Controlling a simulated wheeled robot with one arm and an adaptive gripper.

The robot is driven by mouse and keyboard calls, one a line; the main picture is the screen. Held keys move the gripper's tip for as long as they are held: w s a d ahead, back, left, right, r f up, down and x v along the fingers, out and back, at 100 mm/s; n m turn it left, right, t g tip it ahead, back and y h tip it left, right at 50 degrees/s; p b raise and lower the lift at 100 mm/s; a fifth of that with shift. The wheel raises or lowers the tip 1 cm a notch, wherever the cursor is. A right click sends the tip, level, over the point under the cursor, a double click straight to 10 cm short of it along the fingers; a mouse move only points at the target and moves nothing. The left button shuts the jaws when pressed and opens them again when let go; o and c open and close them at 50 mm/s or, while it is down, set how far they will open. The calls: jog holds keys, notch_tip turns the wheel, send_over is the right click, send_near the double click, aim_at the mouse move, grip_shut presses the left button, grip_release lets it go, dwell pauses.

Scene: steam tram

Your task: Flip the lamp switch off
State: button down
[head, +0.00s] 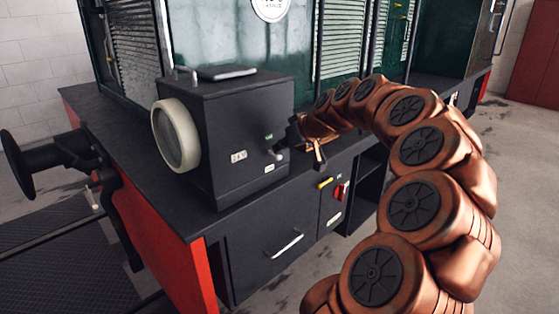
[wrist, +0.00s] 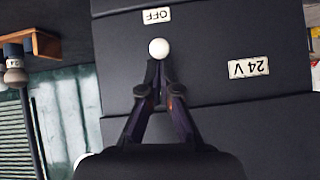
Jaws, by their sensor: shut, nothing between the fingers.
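The lamp is a dark box (head: 240,115) with a round pale lens (head: 180,133) on its left, standing on the black ledge. Its switch (head: 277,154) is a small lever with a pale ball knob, between a green label (head: 269,136) above and a white label (head: 269,168) below. In the wrist view, which is upside down, the white knob (wrist: 158,48) lies close to the OFF label (wrist: 156,15). My gripper (wrist: 158,66) is shut and empty, its tips right at the knob; contact cannot be told. The green label is hidden there. In the head view my gripper (head: 318,157) is right of the switch.
A 24 V label (wrist: 248,67) is on the same lamp face. Below the ledge, a cabinet carries a yellow handle (head: 325,183), a red switch (head: 341,190) and a drawer with a pale handle (head: 287,244). The green tram body (head: 235,40) stands behind the lamp.

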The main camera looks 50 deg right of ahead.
jog(key=shift+s+f+b, duration=0.1)
jog(key=shift+f+b, duration=0.2)
jog(key=shift+f, duration=0.1)
jog(key=shift+r+p, duration=0.3)
jog(key=shift+p, duration=0.05)
jog(key=shift+w+r, duration=0.4)
jog(key=shift+w, duration=0.35)
jog(key=shift+s, duration=0.1)
